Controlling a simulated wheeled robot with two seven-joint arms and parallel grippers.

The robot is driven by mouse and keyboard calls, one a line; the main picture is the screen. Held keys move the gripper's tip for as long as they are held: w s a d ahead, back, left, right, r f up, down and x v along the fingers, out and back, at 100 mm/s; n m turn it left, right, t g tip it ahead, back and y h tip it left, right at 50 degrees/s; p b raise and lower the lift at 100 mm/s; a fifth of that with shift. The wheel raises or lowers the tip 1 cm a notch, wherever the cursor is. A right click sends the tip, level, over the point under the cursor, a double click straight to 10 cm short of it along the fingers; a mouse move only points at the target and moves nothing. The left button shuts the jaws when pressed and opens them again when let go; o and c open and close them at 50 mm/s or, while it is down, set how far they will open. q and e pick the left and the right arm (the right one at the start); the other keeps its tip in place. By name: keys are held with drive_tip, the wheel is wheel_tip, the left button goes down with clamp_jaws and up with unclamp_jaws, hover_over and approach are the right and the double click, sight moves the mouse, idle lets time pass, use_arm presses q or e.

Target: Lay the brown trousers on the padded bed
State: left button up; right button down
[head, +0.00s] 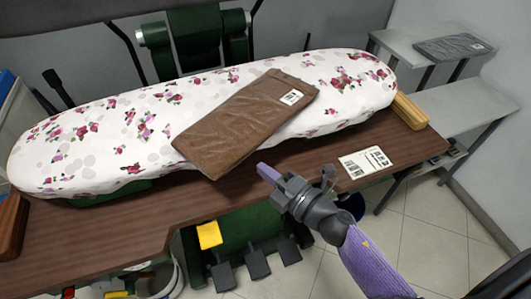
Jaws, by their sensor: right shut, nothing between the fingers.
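The brown trousers (240,125) are folded into a flat rectangle with a white tag near the upper right end. They lie slantwise across the padded bed (90,140), which has a white cover with pink flowers. Their lower left end reaches over the bed's front edge toward the brown tabletop. My right gripper (266,172) is shut and empty, just right of and below the trousers, apart from them. My left gripper is not in view.
A white label sheet (366,162) lies on the brown tabletop (90,225). A wooden block (410,110) stands at the bed's right end. A grey folded cloth (451,48) lies on the grey shelf at right. Pedals (257,264) are below the table.

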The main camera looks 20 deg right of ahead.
sight(255, 148)
drive_tip(key=w, duration=0.4)
drive_tip(key=shift+d, duration=0.35)
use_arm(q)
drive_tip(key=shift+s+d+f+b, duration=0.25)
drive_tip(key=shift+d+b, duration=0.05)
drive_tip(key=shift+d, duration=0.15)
use_arm(e)
drive_tip(key=shift+w, duration=0.25)
drive_tip(key=shift+d, duration=0.1)
